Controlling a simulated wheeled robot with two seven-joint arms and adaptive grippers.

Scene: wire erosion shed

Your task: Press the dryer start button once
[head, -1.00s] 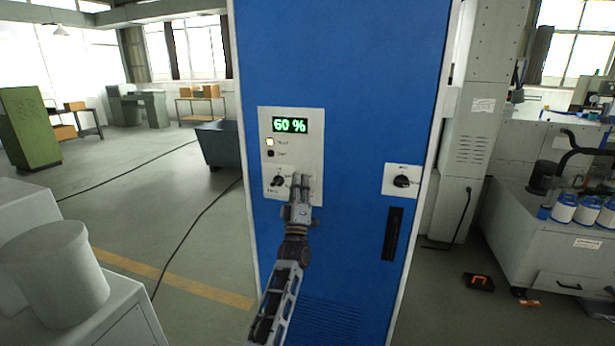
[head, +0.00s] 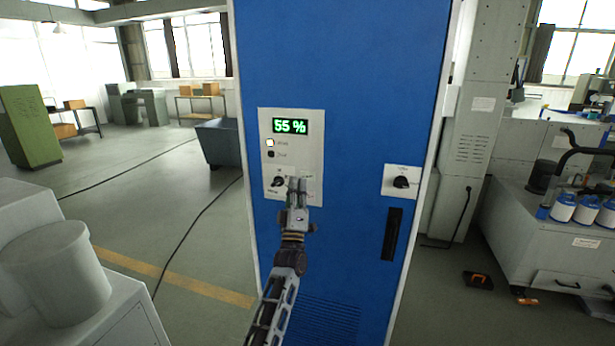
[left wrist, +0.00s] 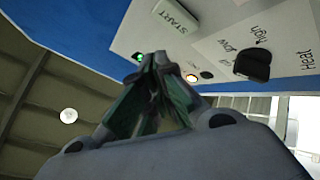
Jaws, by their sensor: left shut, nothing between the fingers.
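The blue dryer cabinet (head: 350,90) stands ahead with a pale control panel (head: 312,142) on its front. Its green display (head: 290,127) reads 55 %. Below it are a lit indicator (head: 270,143), a dark one (head: 271,154) and a black knob (head: 277,182). My left gripper (head: 297,182) is shut and empty, its tips in front of the panel's lower right part. In the left wrist view, a START label (left wrist: 175,16) shows just beyond the fingertips (left wrist: 160,62). My right gripper is out of view.
A second black knob (head: 401,182) sits on a small plate right of the panel, above a dark slot handle (head: 392,234). A grey cylinder (head: 58,268) on a pale cabinet is at left front. A machine bench (head: 560,240) stands right. Cables cross the floor.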

